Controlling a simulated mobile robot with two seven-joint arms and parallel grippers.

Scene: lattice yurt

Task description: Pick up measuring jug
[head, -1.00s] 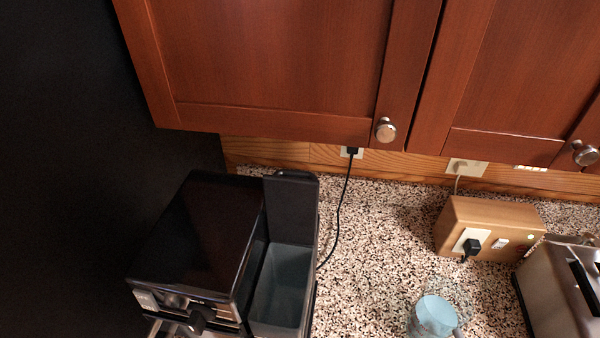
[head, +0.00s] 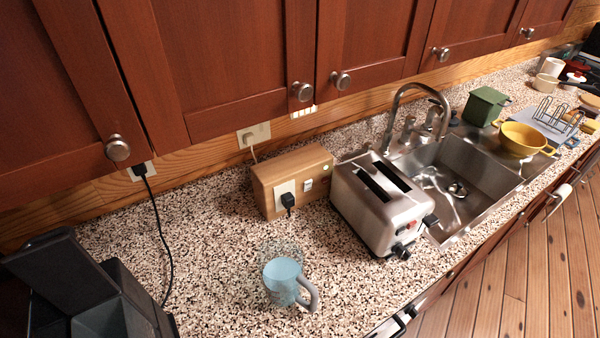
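The measuring jug (head: 282,281) stands on the speckled counter in the lower middle of the head view. It looks like a pale blue, partly see-through vessel with a grey handle on its right side. A clear, glassy outline shows just behind it; I cannot tell whether this is part of it or another thing. Neither of my grippers is in view.
A wooden socket box (head: 290,180) stands behind the jug, with a steel toaster (head: 380,205) to the right. Further right are the sink (head: 470,185) and a yellow pot (head: 522,138). A black coffee machine (head: 75,290) is at lower left. Cabinets (head: 220,60) overhang the counter.

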